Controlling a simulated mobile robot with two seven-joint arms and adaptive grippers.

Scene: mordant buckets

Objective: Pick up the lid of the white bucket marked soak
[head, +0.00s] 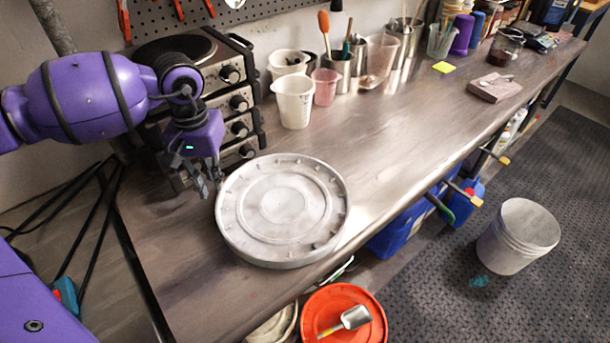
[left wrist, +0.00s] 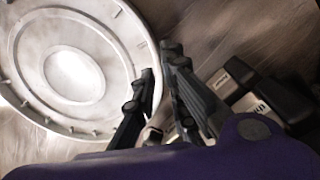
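A large round whitish-grey lid (head: 282,205) with a notched rim lies on the bench near its front edge. No marking on it is readable. It also fills the upper left of the left wrist view (left wrist: 75,75). My left gripper (head: 212,188) is at the lid's left edge, pointing down. In the left wrist view the two fingers (left wrist: 160,65) are a little apart, one overlapping the rim and one outside it. Whether they press on the rim cannot be told. A white bucket (head: 505,245) stands on the floor at right, with no readable mark. My right gripper is out of view.
A hotplate and stacked units (head: 240,100) stand close behind my left gripper. White and pink jugs (head: 294,103) and metal cups stand behind the lid. An orange-red bucket (head: 315,310) with a scoop (head: 347,319) on top stands below the bench front. The bench right of the lid is clear.

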